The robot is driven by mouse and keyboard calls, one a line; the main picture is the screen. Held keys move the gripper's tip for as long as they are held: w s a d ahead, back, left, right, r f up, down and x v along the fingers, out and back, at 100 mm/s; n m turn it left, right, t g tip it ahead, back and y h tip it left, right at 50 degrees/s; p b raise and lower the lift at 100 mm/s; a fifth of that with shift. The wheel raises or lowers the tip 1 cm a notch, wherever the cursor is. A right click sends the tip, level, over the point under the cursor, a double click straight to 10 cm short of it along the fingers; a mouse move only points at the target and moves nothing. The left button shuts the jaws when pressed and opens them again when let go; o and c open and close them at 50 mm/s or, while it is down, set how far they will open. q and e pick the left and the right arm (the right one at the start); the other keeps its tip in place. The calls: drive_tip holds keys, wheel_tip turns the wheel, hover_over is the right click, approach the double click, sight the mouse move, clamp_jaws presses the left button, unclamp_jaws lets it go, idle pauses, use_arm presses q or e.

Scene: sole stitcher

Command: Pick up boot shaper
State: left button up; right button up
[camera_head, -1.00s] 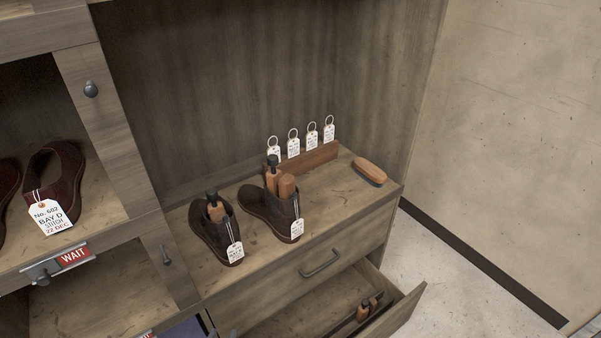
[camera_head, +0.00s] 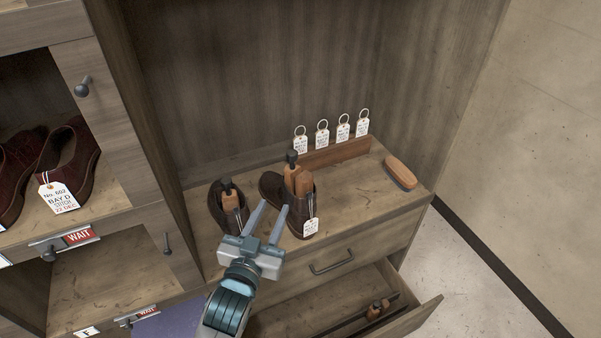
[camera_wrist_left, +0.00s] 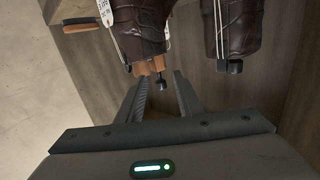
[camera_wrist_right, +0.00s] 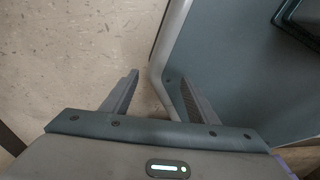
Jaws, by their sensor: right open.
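Two dark brown boots stand on the cabinet top. The left boot (camera_head: 215,212) holds a wooden boot shaper (camera_head: 229,198) with a black knob. The right boot (camera_head: 272,188) holds wooden shaper parts (camera_head: 291,176), one with a black knob; they show upside down in the left wrist view (camera_wrist_left: 159,66). My left gripper (camera_head: 272,209) is open and empty, in front of the boots. Its fingers point toward the shaper in the right boot, apart from it. My right gripper (camera_wrist_right: 160,82) is open and empty, outside the head view.
An open drawer (camera_head: 430,312) below holds another wooden shaper (camera_head: 376,308). A brush (camera_head: 400,172) and a tag rack (camera_head: 337,154) with several tags stand on the cabinet top. Shelves with tagged shoes (camera_head: 72,165) are at left. Floor is clear at right.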

sight(292, 166)
use_arm(q)
drive_tip(key=shift+t+h, duration=0.3)
drive_tip(key=r+p+x, duration=0.1)
drive_tip(key=x, duration=0.3)
drive_tip(key=p+x, duration=0.1)
drive_tip(key=x, duration=0.3)
drive_tip(key=r+x, duration=0.1)
drive_tip(key=x, duration=0.3)
drive_tip(key=shift+w+d+r+p, duration=0.15)
drive_tip(key=shift+d+r+p, duration=0.15)
drive_tip(key=shift+d+p, duration=0.15)
drive_tip(key=shift+w+d+f, duration=0.1)
drive_tip(key=shift+w+d, duration=0.05)
drive_tip(key=shift+w, duration=0.35)
use_arm(e)
drive_tip(key=shift+s+d+r, duration=0.25)
drive_tip(key=shift+s+r, duration=0.05)
drive_tip(key=shift+r, duration=0.35)
drive_tip(key=shift+s+d+r, duration=0.2)
drive_tip(key=shift+s+r, duration=0.05)
drive_tip(key=shift+r, duration=0.35)
use_arm(q)
drive_tip(key=shift+w, duration=0.1)
drive_tip(key=shift+w+d, duration=0.25)
drive_tip(key=shift+w, duration=0.35)
drive_tip(key=shift+p+x, duration=0.55)
drive_tip(key=shift+x, duration=1.25)
use_arm(e)
drive_tip(key=shift+r, duration=0.55)
